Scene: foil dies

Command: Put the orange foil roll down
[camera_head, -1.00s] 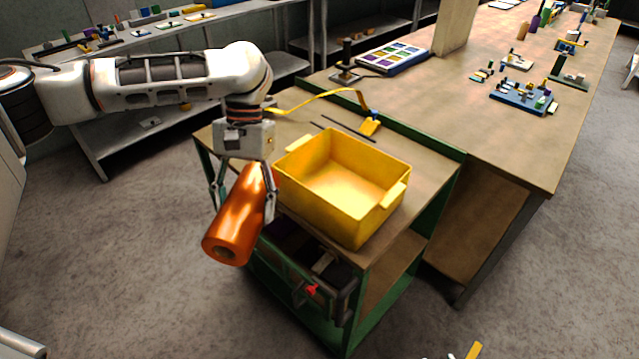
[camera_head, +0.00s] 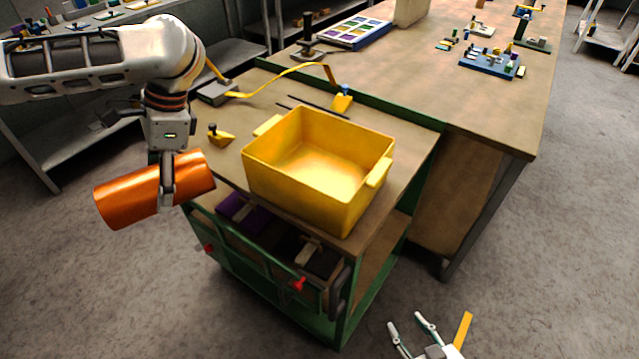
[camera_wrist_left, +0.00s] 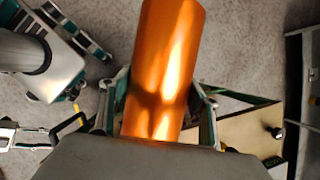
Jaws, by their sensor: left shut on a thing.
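The orange foil roll (camera_head: 134,196) is a shiny cylinder held in my left gripper (camera_head: 167,190), near the left front corner of the green-framed bench. In the head view it lies nearly level, its right end close to the bench edge and its left part out over the floor. The left wrist view shows the roll (camera_wrist_left: 166,60) between the two fingers, pointing away from the palm. My right gripper (camera_head: 410,335) is at the bottom edge of the head view, fingers apart and empty, far from the roll.
A yellow bin (camera_head: 318,165) with an empty inside stands on the bench top (camera_head: 212,130). A small yellow clamp-like piece (camera_head: 220,137) sits left of it. A yellow strip (camera_head: 290,72) curves behind the bin. Drawers with red knobs (camera_head: 299,284) are below. A long table (camera_head: 440,80) adjoins behind.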

